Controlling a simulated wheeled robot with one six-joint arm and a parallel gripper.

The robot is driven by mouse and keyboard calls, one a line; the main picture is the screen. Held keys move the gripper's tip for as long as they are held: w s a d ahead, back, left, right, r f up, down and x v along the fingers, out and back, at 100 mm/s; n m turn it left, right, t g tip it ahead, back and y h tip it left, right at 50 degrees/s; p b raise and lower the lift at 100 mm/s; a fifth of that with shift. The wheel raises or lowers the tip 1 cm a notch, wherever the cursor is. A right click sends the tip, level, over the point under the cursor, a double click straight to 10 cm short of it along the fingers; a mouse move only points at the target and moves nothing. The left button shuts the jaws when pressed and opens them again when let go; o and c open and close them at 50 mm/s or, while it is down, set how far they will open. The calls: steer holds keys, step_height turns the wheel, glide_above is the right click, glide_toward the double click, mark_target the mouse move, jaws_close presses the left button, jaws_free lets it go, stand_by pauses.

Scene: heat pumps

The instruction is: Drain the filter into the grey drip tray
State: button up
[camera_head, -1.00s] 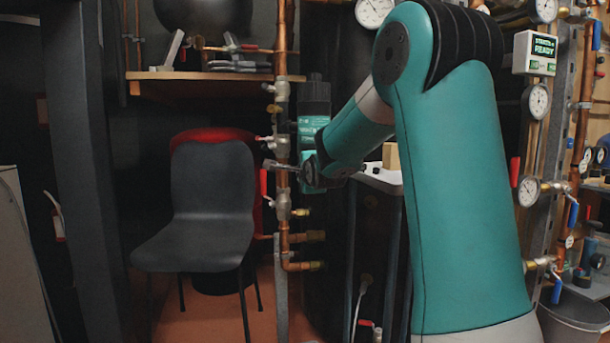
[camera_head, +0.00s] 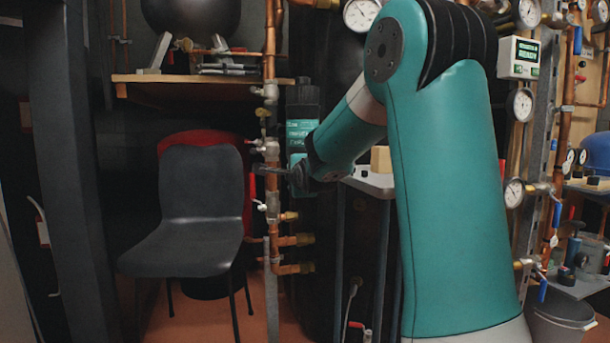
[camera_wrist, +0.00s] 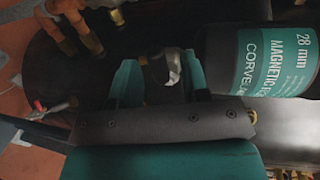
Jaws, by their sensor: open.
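The magnetic filter (camera_head: 302,130) is a dark upright canister with a teal label, beside the copper pipe in the head view. It fills the right of the wrist view (camera_wrist: 262,60), lying sideways in that picture. I cannot make out a grey drip tray in either view.
A dark chair (camera_head: 200,205) stands left of the pipe (camera_head: 270,60). A wooden shelf (camera_head: 200,80) is above it. A light table (camera_head: 368,182) with a wooden block (camera_head: 381,160) is behind my arm. A grey bucket (camera_head: 562,326) stands at the lower right.

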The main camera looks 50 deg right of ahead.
steer(key=p+v, duration=0.4)
steer(key=v, duration=1.2)
steer(key=shift+s, duration=0.1)
steer(key=a+f+n+g+y+p, duration=0.2)
steer(key=a+n+y, duration=0.3)
steer(key=a+n, duration=0.3)
steer(key=a+f+n+g+y+p, duration=0.2)
steer(key=a+n+y, duration=0.3)
steer(key=a, duration=0.6)
steer(key=s+a+n+g+y+p, duration=0.35)
steer(key=s+a+n+g, duration=0.45)
steer(key=s+a+n, duration=0.75)
step_height(320, 180, up, 37)
steer(key=d+n+g+p, duration=0.1)
steer(key=n+p, duration=0.2)
steer(key=p, duration=3.5)
steer(key=shift+w+r+h, duration=0.2)
steer(key=shift+w+h, duration=0.1)
steer(key=shift+h, duration=0.05)
